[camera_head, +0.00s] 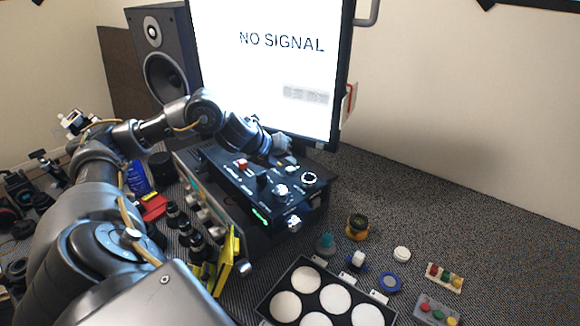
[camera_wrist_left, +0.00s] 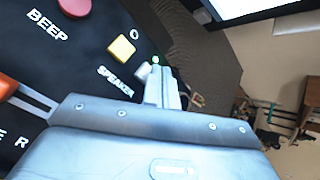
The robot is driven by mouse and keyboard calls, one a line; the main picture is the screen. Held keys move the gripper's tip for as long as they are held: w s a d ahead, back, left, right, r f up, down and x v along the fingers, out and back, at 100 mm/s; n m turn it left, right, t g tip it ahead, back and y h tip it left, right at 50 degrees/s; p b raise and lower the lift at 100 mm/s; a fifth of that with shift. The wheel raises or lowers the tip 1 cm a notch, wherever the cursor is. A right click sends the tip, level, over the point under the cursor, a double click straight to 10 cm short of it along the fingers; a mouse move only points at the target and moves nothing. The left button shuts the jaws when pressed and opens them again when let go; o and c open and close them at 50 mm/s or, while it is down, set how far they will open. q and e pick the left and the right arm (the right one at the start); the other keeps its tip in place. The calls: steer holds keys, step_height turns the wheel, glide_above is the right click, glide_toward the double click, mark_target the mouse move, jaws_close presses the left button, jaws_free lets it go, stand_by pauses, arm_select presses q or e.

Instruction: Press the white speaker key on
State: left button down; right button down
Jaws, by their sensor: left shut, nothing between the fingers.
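The small white speaker key (camera_wrist_left: 144,70) is by the SPEAKER label, with a lit green lamp (camera_wrist_left: 155,60) close by. My left gripper (camera_wrist_left: 160,80) is shut and empty, its fingertips right beside the white key and partly in front of it; I cannot tell whether they touch. In the head view the left gripper (camera_head: 284,146) is over the far edge of the box. My right gripper is not in view.
A yellow button (camera_wrist_left: 121,48) and a red button (camera_wrist_left: 75,6) are near the key. A screen reading NO SIGNAL (camera_head: 265,70) and a speaker (camera_head: 165,55) stand behind. A tray of white discs (camera_head: 262,306) and small parts are in front right.

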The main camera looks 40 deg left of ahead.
mark_target(287, 173)
arm_select(q)
step_height(287, 173, up, 6)
steer(key=p, duration=0.5)
steer(key=shift+p, duration=0.4)
